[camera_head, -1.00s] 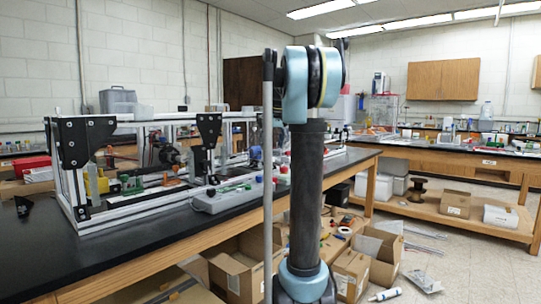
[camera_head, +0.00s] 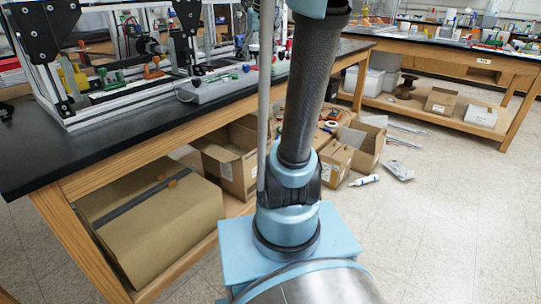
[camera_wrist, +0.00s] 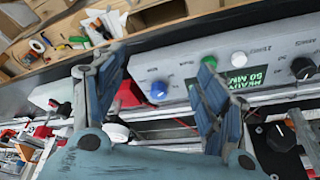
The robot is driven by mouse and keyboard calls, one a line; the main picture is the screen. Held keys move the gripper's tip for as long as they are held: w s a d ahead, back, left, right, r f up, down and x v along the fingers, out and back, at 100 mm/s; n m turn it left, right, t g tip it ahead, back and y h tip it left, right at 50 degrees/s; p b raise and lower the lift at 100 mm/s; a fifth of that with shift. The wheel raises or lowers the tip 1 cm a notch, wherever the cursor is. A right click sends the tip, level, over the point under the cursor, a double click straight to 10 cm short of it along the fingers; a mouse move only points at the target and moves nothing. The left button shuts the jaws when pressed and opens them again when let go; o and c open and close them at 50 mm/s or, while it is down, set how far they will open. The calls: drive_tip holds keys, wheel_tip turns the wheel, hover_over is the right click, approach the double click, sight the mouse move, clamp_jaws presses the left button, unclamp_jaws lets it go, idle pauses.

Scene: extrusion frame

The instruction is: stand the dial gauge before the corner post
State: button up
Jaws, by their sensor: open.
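In the wrist view my gripper (camera_wrist: 163,62) is open, its two blue-grey fingers apart with nothing clearly held between them. I cannot make out the dial gauge for certain in either view. A small round white thing (camera_wrist: 116,131) lies beyond the left finger, partly hidden, and I cannot tell what it is. In the head view the extrusion frame (camera_head: 100,105) stands on the black bench at upper left. Its near left corner post (camera_head: 50,82) is upright under a black corner plate. My gripper is outside the head view.
A grey control box (camera_head: 215,86) sits along the bench's front edge; its knobs and green display show in the wrist view (camera_wrist: 240,62). Black bench top (camera_head: 60,150) is bare in front of the frame.

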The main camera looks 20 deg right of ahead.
drive_tip(key=s+a+f, duration=0.2)
drive_tip(key=s+f, duration=1)
drive_tip(key=s, duration=0.3)
drive_tip(key=shift+s+f+g, duration=0.15)
drive_tip(key=shift+f+g, duration=0.05)
drive_tip(key=shift+g, duration=0.1)
drive_tip(key=shift+m+g+h, duration=0.3)
drive_tip(key=shift+m+g, duration=0.1)
drive_tip(key=shift+m, duration=0.1)
drive_tip(key=s+f, duration=0.4)
drive_tip(key=f, duration=0.1)
drive_tip(key=s+f, duration=0.4)
drive_tip(key=f, duration=0.1)
drive_tip(key=s+f, duration=0.5)
drive_tip(key=shift+s+a+f, duration=0.1)
drive_tip(key=shift+a, duration=0.1)
drive_tip(key=c, duration=0.4)
drive_tip(key=shift+s+f, duration=0.1)
drive_tip(key=c, duration=0.4)
drive_tip(key=shift+d, duration=0.1)
